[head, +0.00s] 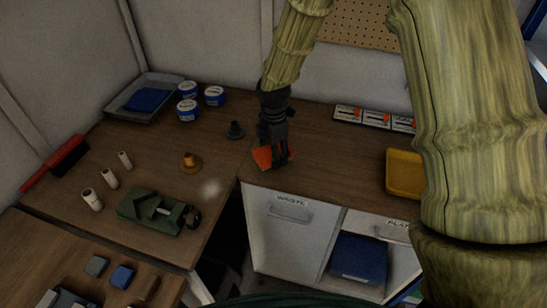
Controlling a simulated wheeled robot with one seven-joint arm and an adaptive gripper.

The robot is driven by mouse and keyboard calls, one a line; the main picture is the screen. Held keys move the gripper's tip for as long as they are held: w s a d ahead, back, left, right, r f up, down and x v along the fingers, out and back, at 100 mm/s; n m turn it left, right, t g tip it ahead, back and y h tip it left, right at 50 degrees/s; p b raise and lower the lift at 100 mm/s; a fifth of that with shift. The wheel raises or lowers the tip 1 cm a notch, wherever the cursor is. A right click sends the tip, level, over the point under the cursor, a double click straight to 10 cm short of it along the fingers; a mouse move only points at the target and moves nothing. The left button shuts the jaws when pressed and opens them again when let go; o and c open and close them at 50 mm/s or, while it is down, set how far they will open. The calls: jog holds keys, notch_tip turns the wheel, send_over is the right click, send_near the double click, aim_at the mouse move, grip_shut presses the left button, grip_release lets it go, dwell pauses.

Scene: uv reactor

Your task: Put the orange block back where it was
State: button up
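The orange block (262,157) is at the fingertips of my gripper (277,156), over the wooden counter near its front edge, above the waste cabinet. The gripper points down, and its dark fingers hide part of the block. Orange shows on both sides of the near finger, and the fingers look closed on the block. The block looks slightly tilted. I cannot tell whether its underside touches the counter.
A green vise (157,211) is at the front left. A yellow tray (405,173) lies right, partly behind my arm. Blue-and-white tins (188,109) stand at the back.

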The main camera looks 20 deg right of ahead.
jog(key=shift+f+p, duration=0.8)
jog(key=shift+f, duration=0.95)
jog(key=shift+f, duration=0.1)
jog(key=o, duration=1.3)
jog(key=shift+c, duration=0.2)
jog(key=shift+r+b, duration=1.8)
jog(key=shift+r, duration=4.3)
